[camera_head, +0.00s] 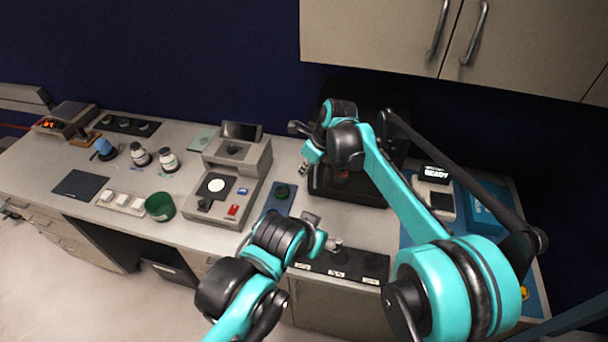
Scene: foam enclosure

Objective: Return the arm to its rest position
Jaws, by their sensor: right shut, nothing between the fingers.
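My right arm (385,180), teal and black, reaches in from the lower right over the counter. Its wrist is bent down in front of a dark open-fronted box. My right gripper (303,169) is small in the picture, shut and empty, above the counter left of that box. My left arm (245,295) comes in from the bottom. Its gripper (335,243) is partly hidden by the wrist, near the back of a dark strip with labels. I cannot tell whether its fingers are open.
The dark box (350,190) stands close to my right wrist. A grey instrument (235,180) stands left of both grippers. A green cup (160,206), two white-labelled jars (168,161) and a "READY" display (436,173) stand on the counter. Cabinets (390,35) hang above.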

